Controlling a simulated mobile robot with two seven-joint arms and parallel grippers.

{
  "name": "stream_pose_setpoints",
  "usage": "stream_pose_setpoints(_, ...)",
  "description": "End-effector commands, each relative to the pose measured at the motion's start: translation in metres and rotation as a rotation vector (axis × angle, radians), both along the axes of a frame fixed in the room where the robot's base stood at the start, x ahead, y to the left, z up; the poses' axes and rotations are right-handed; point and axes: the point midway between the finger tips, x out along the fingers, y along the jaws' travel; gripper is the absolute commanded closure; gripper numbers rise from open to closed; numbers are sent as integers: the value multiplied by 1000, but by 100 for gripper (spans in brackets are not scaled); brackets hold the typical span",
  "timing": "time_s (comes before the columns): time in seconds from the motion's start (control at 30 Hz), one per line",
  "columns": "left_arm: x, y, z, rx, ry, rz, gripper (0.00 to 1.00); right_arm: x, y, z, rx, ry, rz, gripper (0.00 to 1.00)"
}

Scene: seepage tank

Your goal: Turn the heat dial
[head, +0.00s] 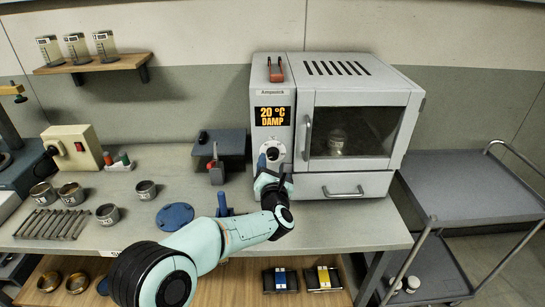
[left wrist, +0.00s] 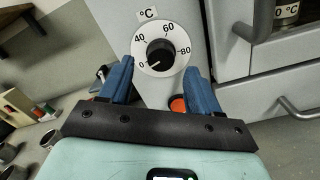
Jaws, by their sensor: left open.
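The heat dial (left wrist: 160,54) is a black knob on a white round scale with 0, 40, 60 and 80 marks, on the oven's front. Its white pointer mark is near 0. My left gripper (left wrist: 160,82) is open, with its blue fingers on either side below the dial, and no contact with the knob shows. In the head view my left gripper (head: 272,168) is in front of the panel and partly covers the dial. The grey oven (head: 345,170) has a display (head: 272,116) reading 20 °C DAMP. My right gripper is not in view.
An orange-red button (left wrist: 178,104) is below the dial, between the fingers. The oven door handle (head: 307,138) and drawer handle (head: 343,191) stick out to the right. Metal tins (head: 107,213) and a blue disc (head: 175,216) are on the bench at left. A grey cart (head: 460,190) stands at right.

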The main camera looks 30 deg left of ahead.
Motion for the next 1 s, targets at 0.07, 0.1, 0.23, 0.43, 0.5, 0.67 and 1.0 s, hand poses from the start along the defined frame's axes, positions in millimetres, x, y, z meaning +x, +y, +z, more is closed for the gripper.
stream_pose_setpoints(0.07, 11, 6, 1, 1, 0, 1, 37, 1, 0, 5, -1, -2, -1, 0)
stream_pose_setpoints(0.1, 15, 9, 1, 0, 0, 0, 37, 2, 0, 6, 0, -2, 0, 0)
stream_pose_setpoints(0.23, 23, 14, 1, 0, 0, 1, 37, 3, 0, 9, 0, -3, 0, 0)
stream_pose_setpoints(0.43, 26, 16, -1, 0, 1, -2, 37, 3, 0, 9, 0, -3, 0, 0)
stream_pose_setpoints(0.5, 26, 16, -1, 0, 1, -2, 37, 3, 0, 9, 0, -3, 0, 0)
stream_pose_setpoints(0.67, 26, 16, -1, 1, 1, -1, 67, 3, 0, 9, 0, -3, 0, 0)
stream_pose_setpoints(1.0, 26, 16, -1, 12, 8, -1, 94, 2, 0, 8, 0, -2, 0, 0)
